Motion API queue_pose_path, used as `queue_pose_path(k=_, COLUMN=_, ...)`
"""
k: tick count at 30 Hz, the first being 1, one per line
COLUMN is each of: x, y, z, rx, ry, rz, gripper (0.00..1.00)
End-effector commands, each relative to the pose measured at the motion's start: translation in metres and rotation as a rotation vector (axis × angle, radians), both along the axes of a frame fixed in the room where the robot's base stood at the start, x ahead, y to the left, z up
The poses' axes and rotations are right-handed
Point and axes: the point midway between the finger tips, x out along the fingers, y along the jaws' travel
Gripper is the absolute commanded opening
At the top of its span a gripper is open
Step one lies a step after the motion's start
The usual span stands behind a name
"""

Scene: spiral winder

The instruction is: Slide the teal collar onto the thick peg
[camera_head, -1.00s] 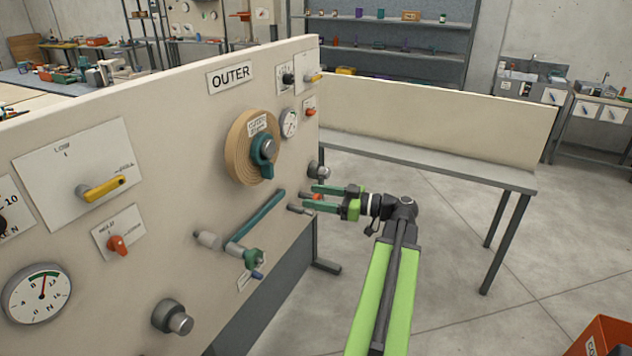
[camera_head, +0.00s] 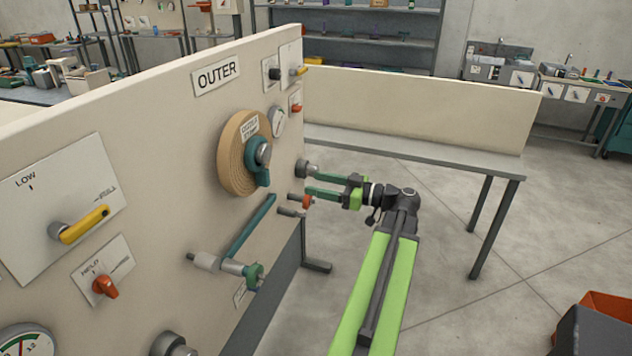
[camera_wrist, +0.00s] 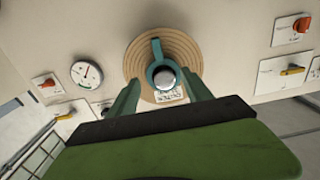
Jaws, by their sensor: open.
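A teal collar-like ring with a pointed tab (camera_head: 256,173) sits around a grey metal hub on the tan spiral disc (camera_head: 231,160), under the OUTER sign. The ring also shows in the wrist view (camera_wrist: 155,50), tab upward. My gripper (camera_head: 308,184) is open and empty, its green fingers pointing left at the panel's right end. In the wrist view my fingers (camera_wrist: 162,92) stand apart, below the hub and either side of it, with nothing between them. A thick grey peg (camera_head: 306,168) juts out near my upper fingertip; I cannot tell whether it is the task's peg.
A thin peg with an orange ring (camera_head: 306,202) and another thin peg (camera_head: 288,212) lie near my lower finger. A teal bar (camera_head: 250,226) slants below the disc. A grey bench (camera_head: 420,155) stands behind my arm.

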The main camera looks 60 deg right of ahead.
Motion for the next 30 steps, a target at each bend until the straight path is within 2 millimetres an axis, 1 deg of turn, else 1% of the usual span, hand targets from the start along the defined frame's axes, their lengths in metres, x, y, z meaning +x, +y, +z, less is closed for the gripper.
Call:
queue_pose_path(k=2, x=0.002, y=0.000, z=0.000, rx=0.000, ry=0.000, rz=-0.002, gripper=0.58)
queue_pose_path(k=5, x=0.013, y=0.002, z=0.000, rx=0.000, ry=0.000, rz=-0.003, gripper=0.58)
queue_pose_path(k=8, x=0.031, y=0.006, z=0.000, rx=0.000, ry=0.000, rz=-0.005, gripper=0.58)
queue_pose_path(k=18, x=0.105, y=0.022, z=0.000, rx=0.000, ry=0.000, rz=-0.011, gripper=0.58)
queue_pose_path(k=24, x=0.142, y=0.031, z=0.000, rx=0.000, ry=0.000, rz=-0.012, gripper=0.58)
queue_pose_path(k=27, x=0.153, y=0.033, z=0.000, rx=0.000, ry=0.000, rz=-0.014, gripper=0.58)
queue_pose_path(k=30, x=0.159, y=0.035, z=0.000, rx=0.000, ry=0.000, rz=-0.015, gripper=0.58)
